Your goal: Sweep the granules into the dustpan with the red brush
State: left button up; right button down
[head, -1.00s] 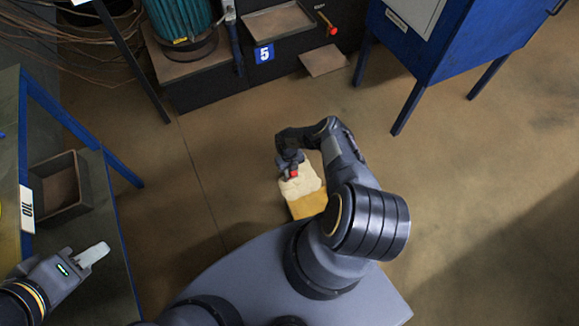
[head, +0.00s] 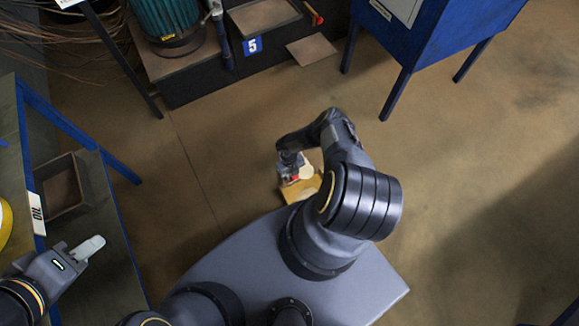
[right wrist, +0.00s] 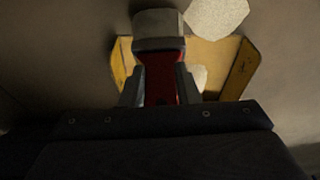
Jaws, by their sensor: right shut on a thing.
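My right gripper (head: 291,168) is shut on the red brush (right wrist: 165,78), whose pale grey head points away from the gripper in the right wrist view. The brush is over the yellow dustpan (right wrist: 240,68), which also shows in the head view (head: 303,190), low in front of my base. A pale patch of granules (right wrist: 216,16) lies at the dustpan's open edge, partly over its floor. A second pale patch (right wrist: 197,78) shows inside the pan beside the handle. The gripper and brush hide part of the pan. My left gripper (head: 88,248) is empty at lower left, its finger gap unclear.
A work table with a blue frame (head: 75,128) and a dark bin (head: 66,188) stands at the left, near my left gripper. A blue cabinet (head: 440,40) on legs stands at the upper right. The brown floor (head: 460,150) between is clear.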

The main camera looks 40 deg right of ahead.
dwell(0.3)
jog(key=shift+s+f, duration=0.1)
jog(key=shift+s, duration=0.55)
notch_tip(320, 180, up, 5)
jog(key=p, duration=0.3)
jog(key=shift+p, duration=0.35)
jog(key=shift+w, duration=0.1)
